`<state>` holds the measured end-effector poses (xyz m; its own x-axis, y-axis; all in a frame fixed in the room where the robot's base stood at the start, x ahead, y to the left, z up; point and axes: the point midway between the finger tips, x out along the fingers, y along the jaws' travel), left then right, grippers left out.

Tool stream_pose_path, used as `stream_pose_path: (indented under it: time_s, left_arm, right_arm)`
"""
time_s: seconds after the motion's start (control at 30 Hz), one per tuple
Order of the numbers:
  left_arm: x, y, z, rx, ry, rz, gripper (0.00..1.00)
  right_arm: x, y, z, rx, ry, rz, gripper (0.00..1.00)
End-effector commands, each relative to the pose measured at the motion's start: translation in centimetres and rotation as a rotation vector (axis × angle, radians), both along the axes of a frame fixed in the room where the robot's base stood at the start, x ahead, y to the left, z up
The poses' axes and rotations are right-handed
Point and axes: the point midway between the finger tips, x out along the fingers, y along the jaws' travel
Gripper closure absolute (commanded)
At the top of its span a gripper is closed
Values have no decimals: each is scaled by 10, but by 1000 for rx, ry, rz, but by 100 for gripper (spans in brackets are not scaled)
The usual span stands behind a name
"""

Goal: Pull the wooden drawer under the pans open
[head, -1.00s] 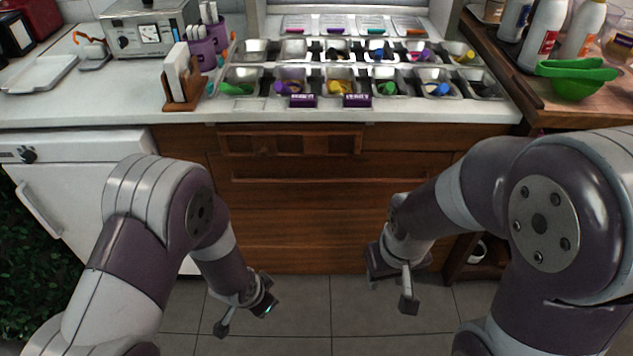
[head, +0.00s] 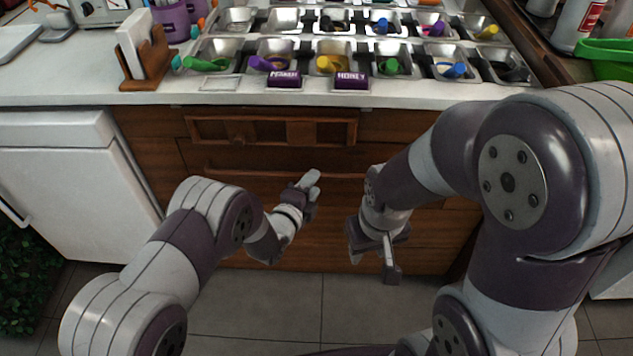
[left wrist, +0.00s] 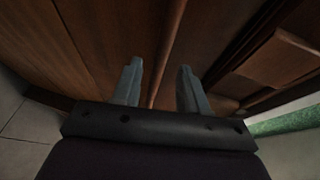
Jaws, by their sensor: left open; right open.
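The wooden drawer (head: 232,195) is in the cabinet front below the counter with the pans and looks closed. Its long wooden handle bar (head: 240,171) runs across the front. My left gripper (head: 311,180) is at the cabinet front by this bar, partly hidden by its own wrist. In the left wrist view my left gripper (left wrist: 159,66) is open, and a wooden bar (left wrist: 169,62) runs between its two fingers; I cannot tell how deep it sits. My right gripper (head: 372,262) is open and empty, pointing down in front of the lower cabinet.
Metal pans (head: 334,65) with coloured scoops stand on the white counter (head: 60,95). A recessed wooden panel (head: 270,131) is above the handle bar. A white appliance (head: 70,190) stands on the left. The tiled floor (head: 260,300) before the cabinet is clear.

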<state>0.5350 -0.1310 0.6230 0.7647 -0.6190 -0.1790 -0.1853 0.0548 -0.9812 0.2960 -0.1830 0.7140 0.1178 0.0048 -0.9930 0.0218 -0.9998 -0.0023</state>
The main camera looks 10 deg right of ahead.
Motion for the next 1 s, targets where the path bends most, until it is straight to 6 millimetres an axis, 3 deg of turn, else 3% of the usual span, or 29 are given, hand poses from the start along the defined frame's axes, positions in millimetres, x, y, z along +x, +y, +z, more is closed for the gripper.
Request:
stream_pose_path:
  time_s: [0.2, 0.47, 0.5, 0.63, 1.0]
  left_arm:
    - [23, -18, -6, -1, 1, 1, 57]
    - [26, -20, -6, -1, 2, 1, 57]
    - [26, -20, -6, -1, 2, 1, 60]
    - [25, -20, -6, -1, 2, 1, 100]
    - [24, -20, -6, 1, 4, 1, 100]
  right_arm:
    - [0, 0, -10, 0, 0, 0, 57]
    - [0, 0, -9, 0, 0, 0, 57]
    - [0, 0, -9, 0, 0, 0, 57]
    - [0, 0, -9, 0, 0, 0, 57]
    - [0, 0, -9, 0, 0, 0, 57]
